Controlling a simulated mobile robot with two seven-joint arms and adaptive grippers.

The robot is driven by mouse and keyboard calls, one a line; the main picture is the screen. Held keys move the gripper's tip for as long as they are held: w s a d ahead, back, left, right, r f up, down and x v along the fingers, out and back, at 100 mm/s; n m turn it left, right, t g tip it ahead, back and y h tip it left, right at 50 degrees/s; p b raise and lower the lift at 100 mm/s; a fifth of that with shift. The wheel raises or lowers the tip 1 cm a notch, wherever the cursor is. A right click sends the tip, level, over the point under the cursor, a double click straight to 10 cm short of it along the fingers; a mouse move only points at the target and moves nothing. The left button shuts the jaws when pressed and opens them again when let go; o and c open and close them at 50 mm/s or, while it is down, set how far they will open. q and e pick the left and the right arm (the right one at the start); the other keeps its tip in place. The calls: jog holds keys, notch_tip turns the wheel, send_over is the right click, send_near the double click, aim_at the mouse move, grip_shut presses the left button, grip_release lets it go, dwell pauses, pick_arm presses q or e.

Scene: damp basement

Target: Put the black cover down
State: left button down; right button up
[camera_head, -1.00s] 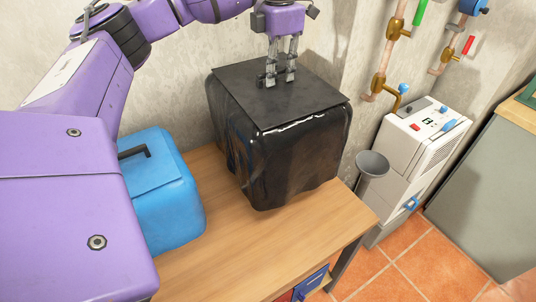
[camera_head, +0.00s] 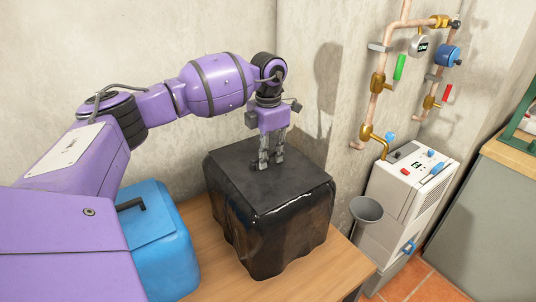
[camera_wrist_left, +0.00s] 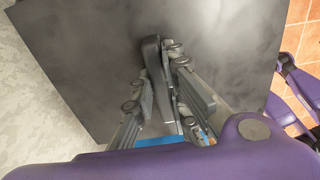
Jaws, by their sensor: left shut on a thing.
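The black cover (camera_head: 285,228) is a dark, glossy, box-shaped cover with a flat matte top and wavy lower hem. It is upright over the wooden table (camera_head: 318,280), its hem at or very near the tabletop; I cannot tell whether it touches. My left gripper (camera_head: 268,165) points down at the middle of its top and is shut on its handle. In the left wrist view, the fingers (camera_wrist_left: 165,88) flank the dark handle, with the cover's flat top (camera_wrist_left: 90,50) around it. What is under the cover is hidden. My right gripper does not show in the head view.
A blue container (camera_head: 160,245) with a dark handle stands left of the cover, partly behind my left arm. Right of the table are a grey funnel (camera_head: 366,210) and a white machine (camera_head: 405,195). Copper pipes (camera_head: 378,95) run up the wall. Little bare tabletop shows in front.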

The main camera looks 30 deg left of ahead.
pick_arm(q)
jog(key=shift+f, duration=0.1)
jog(key=c, duration=1.7)
grip_release()
jog(key=shift+c, duration=0.2)
notch_tip(320, 180, up, 12)
jog(key=shift+b, duration=0.35)
